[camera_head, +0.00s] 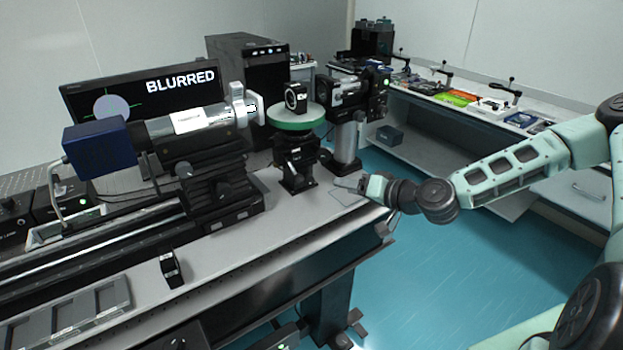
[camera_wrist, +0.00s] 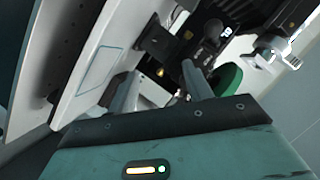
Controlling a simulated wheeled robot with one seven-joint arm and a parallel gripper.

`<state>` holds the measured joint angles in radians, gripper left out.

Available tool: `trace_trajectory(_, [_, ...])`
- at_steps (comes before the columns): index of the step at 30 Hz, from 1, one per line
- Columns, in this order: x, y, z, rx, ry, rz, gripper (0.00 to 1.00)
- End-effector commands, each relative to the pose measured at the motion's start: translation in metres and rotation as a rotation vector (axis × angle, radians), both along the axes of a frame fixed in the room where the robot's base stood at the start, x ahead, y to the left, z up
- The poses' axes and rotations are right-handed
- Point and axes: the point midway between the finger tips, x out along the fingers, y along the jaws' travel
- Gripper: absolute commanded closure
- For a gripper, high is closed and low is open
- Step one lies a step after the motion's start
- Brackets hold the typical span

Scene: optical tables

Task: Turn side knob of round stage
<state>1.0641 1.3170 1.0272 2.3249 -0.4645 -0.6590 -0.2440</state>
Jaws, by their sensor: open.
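The round stage (camera_head: 290,124) has a green rim and stands on a black post, with a small black ring mount (camera_head: 296,97) on top. Dark knob-like parts (camera_head: 296,177) show low on its support, but I cannot tell for certain which is the side knob. My gripper (camera_head: 347,184) is open and empty, low over the table's right end, to the right of the support and apart from it. In the wrist view its two fingers (camera_wrist: 160,88) are spread, and the green stage (camera_wrist: 227,80) shows just beyond the right finger, which partly hides the support.
A camera unit on a silver post (camera_head: 346,140) stands right of the stage. A blue-ended tube (camera_head: 100,148) on a rail is to the left. The monitor (camera_head: 150,95) reads "BLURRED". A bare table strip (camera_head: 240,240) lies in front; a second bench is at the back right.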

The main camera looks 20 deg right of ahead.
Motion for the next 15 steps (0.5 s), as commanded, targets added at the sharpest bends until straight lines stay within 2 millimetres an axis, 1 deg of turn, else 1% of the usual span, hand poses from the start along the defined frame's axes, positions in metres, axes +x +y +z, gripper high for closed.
trace_trajectory(1, [0.008,0.008,-0.001,0.002,0.002,0.002,0.50])
trace_trajectory(9, [0.053,0.037,-0.017,0.001,0.002,0.001,0.50])
trace_trajectory(15, [0.081,0.054,-0.027,0.001,0.002,0.000,0.50])
